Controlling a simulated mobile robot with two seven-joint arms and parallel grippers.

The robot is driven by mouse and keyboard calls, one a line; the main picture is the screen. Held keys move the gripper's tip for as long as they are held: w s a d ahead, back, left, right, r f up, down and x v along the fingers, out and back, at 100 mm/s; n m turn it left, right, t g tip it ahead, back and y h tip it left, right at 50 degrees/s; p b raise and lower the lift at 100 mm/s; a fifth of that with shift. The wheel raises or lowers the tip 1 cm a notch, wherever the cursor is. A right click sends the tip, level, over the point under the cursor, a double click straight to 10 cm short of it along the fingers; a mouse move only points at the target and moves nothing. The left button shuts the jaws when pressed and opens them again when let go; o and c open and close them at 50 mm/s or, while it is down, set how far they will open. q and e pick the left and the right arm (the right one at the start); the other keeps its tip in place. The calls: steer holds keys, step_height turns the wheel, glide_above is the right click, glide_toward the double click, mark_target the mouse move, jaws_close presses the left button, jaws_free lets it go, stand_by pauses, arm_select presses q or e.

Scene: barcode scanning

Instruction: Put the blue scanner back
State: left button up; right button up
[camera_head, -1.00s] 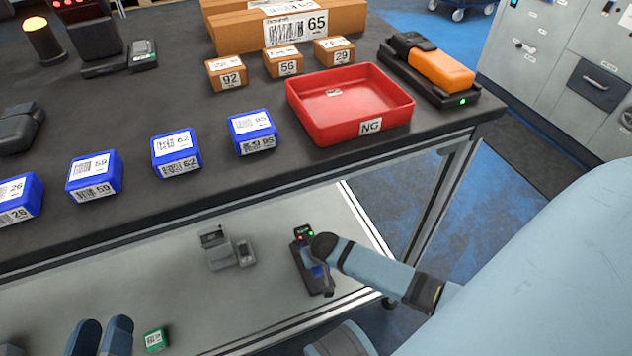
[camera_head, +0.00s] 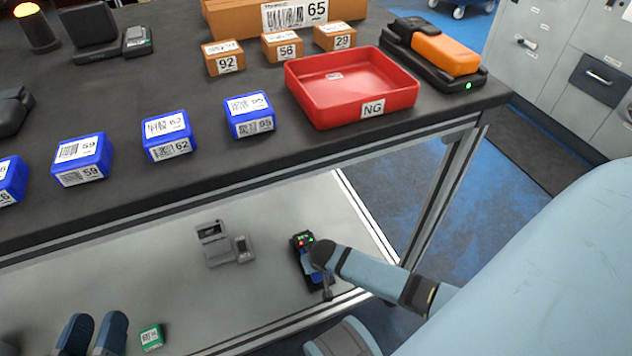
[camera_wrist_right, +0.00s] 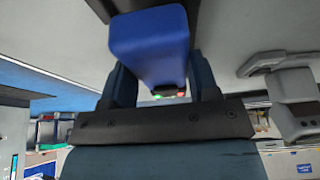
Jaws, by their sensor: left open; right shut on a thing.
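The blue scanner (camera_wrist_right: 150,45) is between the two fingers of my right gripper (camera_wrist_right: 160,80) in the right wrist view; the gripper is shut on it. In the head view my right gripper (camera_head: 318,262) is over the lower shelf, at a black dock (camera_head: 302,240) with a red and a green light. My arm hides most of the scanner there, and I cannot tell whether it is fully seated. My left gripper (camera_head: 92,335) is open and empty at the bottom left, beside a small green box (camera_head: 151,336).
A grey device (camera_head: 213,243) stands on the lower shelf (camera_head: 130,285) left of the dock. Above, the dark tabletop (camera_head: 130,100) carries blue boxes (camera_head: 168,135), cardboard boxes, a red NG tray (camera_head: 345,118) and an orange scanner (camera_head: 446,54) in its dock.

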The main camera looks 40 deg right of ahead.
steer(key=shift+f, duration=0.25)
steer(key=o, duration=1.1)
steer(key=shift+c, duration=0.2)
steer(key=shift+r, duration=0.3)
steer(key=p+v, duration=0.3)
steer(key=v, duration=0.2)
steer(key=shift+w+d+r, duration=0.1)
steer(key=shift+w+r, duration=0.05)
steer(key=shift+r, duration=0.1)
arm_select(q)
step_height(320, 180, up, 7)
steer(key=n+t+p, duration=0.1)
steer(key=t+p, duration=0.1)
steer(key=p, duration=0.1)
steer(key=shift+s+n, duration=0.3)
steer(key=shift+s, duration=0.05)
arm_select(e)
steer(key=v, duration=0.7)
arm_select(q)
steer(key=shift+f, duration=0.15)
arm_select(e)
steer(key=shift+s, duration=0.2)
